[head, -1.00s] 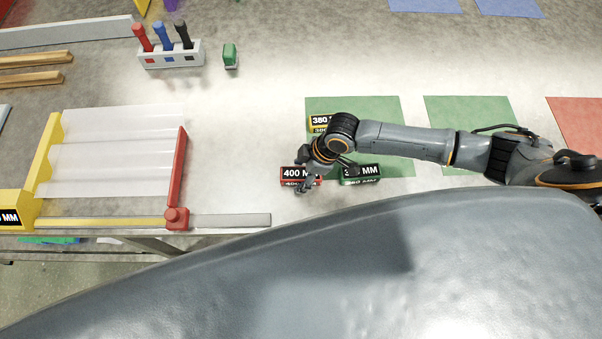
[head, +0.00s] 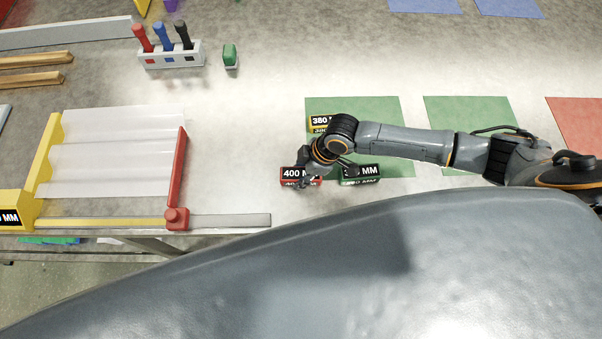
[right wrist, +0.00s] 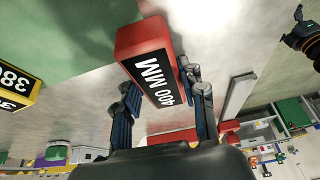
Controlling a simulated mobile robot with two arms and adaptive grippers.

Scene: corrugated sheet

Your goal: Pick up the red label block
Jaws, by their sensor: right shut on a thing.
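The red label block (head: 288,182) reads "400 MM" and is on the table at the left edge of the green mat, partly covered by my right gripper (head: 305,180) in the head view. In the right wrist view, the red block (right wrist: 146,42) sits between the two fingers of the right gripper (right wrist: 165,105), which are shut on its sides. I cannot tell whether the block touches the table. My left gripper is not in view.
A green label block (head: 364,182) stands just right of the red one. A yellow "380" block (head: 318,122) stands behind, on the green mat (head: 385,110). A clear corrugated sheet (head: 110,150) lies in a yellow and red frame at left. Table between is clear.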

